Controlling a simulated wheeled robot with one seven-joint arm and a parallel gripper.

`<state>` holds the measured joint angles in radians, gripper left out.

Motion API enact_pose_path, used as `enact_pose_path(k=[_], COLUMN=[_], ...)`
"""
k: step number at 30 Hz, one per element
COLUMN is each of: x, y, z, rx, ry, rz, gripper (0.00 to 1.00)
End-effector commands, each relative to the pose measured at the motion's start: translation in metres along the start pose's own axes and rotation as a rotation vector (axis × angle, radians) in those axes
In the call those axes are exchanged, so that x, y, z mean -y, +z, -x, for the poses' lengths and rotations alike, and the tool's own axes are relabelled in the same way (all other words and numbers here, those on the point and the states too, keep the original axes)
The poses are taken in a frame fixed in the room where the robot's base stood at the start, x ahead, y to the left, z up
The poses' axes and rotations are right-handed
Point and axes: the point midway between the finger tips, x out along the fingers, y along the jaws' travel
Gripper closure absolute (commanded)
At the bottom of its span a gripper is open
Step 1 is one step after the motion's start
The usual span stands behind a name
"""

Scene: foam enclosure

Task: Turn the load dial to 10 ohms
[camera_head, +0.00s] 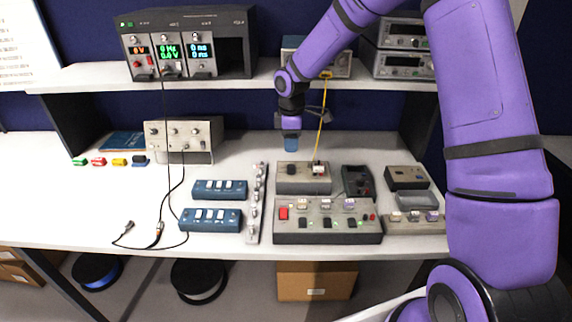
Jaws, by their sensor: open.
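My gripper (291,143) hangs from the purple arm at the centre, pointing down above the back of the bench. It is open and nothing shows in it. A grey box (303,186) stands just below and in front of it in the picture, with a small dark knob (292,169) on top. A gap shows between the fingertips and the knob. Another box (406,179) at the right also carries a dark knob. Markings are too small to read, so I cannot tell which knob is the load dial or its setting.
A yellow cable (321,130) runs from the shelf to the grey box, close right of my gripper. A larger switch panel (327,235) stands in front. A dark meter (356,182) is at right, blue switch boxes (220,190) at left. The shelf (240,84) overhangs behind.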

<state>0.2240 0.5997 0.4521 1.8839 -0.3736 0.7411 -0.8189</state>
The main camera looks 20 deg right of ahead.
Motion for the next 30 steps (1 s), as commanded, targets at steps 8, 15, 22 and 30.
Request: enact_pose_path(k=[8,15,22,30], x=[0.001,0.001,0.001,0.001], y=[0.000,0.000,0.000,0.000], z=[-0.050,-0.082,-0.092,-0.092], rx=[0.001,0.001,0.001,0.000], ry=[-0.004,-0.003,0.000,0.000], rz=[0.000,-0.001,0.000,-0.001], gripper=[0.44,0.44,0.44,0.53])
